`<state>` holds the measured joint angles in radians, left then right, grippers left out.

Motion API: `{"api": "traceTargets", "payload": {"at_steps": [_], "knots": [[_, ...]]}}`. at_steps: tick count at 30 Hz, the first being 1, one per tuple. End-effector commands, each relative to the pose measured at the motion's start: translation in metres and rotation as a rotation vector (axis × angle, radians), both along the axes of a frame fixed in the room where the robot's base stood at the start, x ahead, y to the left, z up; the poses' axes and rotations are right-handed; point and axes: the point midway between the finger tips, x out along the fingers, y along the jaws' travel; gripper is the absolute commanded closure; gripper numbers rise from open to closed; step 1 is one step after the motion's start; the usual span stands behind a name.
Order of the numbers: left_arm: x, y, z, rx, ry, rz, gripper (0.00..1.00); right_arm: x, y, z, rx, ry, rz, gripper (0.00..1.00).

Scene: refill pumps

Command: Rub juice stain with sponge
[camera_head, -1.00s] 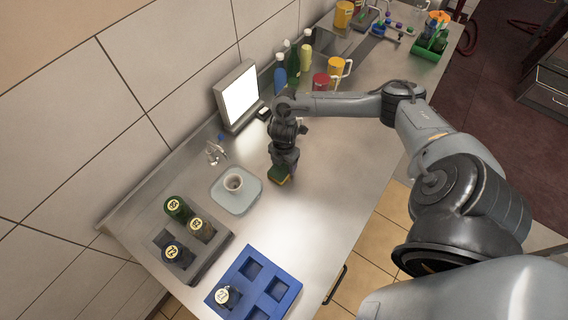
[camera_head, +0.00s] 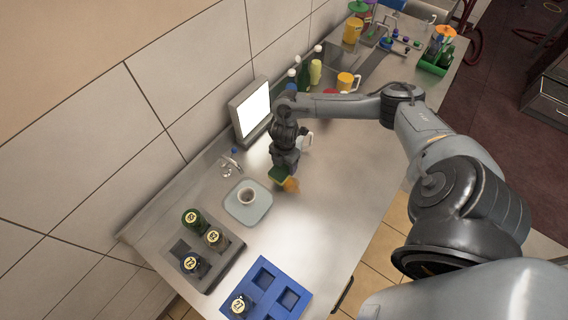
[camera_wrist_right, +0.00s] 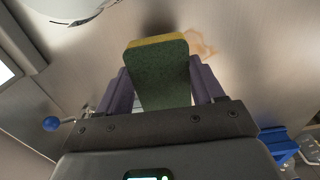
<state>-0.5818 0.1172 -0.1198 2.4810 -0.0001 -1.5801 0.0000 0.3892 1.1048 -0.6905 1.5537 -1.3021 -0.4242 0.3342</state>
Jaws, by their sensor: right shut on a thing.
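My right gripper (camera_head: 283,166) points down over the steel counter, shut on a green and yellow sponge. The sponge (camera_head: 279,175) shows below the fingers, and in the right wrist view (camera_wrist_right: 158,72) it sits between both fingers. The juice stain (camera_head: 291,185) is an orange-brown patch just right of the sponge; it also shows beside the sponge's yellow edge in the right wrist view (camera_wrist_right: 203,44). Part of the stain may be hidden by the sponge. I cannot tell whether the sponge touches the counter. My left gripper is not in view.
A grey holder (camera_head: 224,262) with bottles and a blue tray (camera_head: 265,271) are nearer. The counter's front right is clear.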

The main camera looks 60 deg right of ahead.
Motion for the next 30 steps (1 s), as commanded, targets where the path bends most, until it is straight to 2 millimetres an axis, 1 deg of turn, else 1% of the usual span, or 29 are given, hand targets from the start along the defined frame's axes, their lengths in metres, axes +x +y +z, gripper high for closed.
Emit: {"api": "traceTargets", "payload": {"at_steps": [1,6,10,24,28,30], "knots": [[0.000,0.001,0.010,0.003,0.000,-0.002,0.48,0.000,0.000,0.009,0.000,0.001,-0.001,0.61],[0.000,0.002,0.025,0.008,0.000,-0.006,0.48,-0.001,-0.001,0.024,0.000,0.001,-0.002,0.61],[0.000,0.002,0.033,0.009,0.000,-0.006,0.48,-0.001,-0.001,0.031,-0.001,0.001,-0.002,0.61],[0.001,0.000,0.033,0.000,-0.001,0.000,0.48,-0.002,-0.001,0.031,0.000,0.001,-0.012,0.61],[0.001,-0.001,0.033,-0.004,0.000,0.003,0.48,-0.001,-0.001,0.032,0.000,0.001,-0.070,0.61],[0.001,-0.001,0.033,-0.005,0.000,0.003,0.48,-0.002,0.000,0.032,0.000,0.001,-0.130,0.61]]}}
